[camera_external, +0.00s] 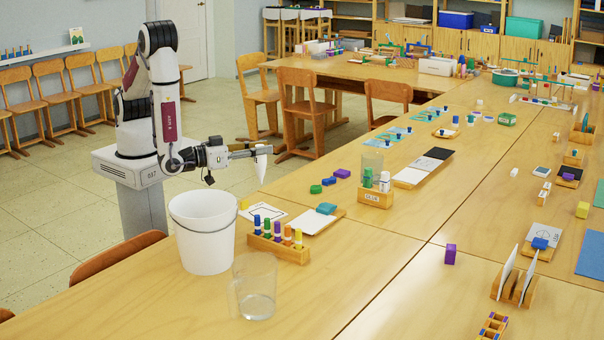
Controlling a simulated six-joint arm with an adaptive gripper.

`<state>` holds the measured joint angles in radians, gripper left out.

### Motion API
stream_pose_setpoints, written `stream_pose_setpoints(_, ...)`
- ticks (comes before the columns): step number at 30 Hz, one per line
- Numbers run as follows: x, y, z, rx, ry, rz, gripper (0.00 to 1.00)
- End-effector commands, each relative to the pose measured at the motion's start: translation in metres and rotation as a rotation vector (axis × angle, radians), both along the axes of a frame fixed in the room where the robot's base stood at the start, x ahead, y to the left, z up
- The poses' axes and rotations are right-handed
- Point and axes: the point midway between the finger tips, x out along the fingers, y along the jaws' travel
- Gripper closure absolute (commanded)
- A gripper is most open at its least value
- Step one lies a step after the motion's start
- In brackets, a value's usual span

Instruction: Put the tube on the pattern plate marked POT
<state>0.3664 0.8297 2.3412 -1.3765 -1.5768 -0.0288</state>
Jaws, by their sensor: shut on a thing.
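My gripper (262,151) is shut on a white, tapering tube (261,170). The tube hangs upright in the air above the table, just beyond the white bucket, with its upper part between the fingers. Below and near it lies a white plate with a dark outline (263,217). To its right, a wooden board with a white sheet (312,224) carries a teal block. I cannot read POT on any plate, so I cannot tell which one is the marked plate.
A tall white bucket (203,240) stands close below my arm. A rack of coloured markers (279,247), a clear beaker (254,290) and a wooden holder labelled GLUE (375,198) stand nearby. Small coloured blocks lie beyond the plates. The front middle tabletop (350,275) is clear.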

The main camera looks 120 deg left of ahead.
Motion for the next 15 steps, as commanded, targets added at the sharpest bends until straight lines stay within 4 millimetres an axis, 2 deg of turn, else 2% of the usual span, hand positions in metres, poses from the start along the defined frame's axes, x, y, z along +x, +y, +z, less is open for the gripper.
stream_pose_setpoints(9, 0.000, 0.000, -0.001, 0.000, 0.000, 0.000, 1.00)
stream_pose_setpoints(15, 0.000, 0.000, -0.010, 0.001, 0.001, 0.000, 1.00)
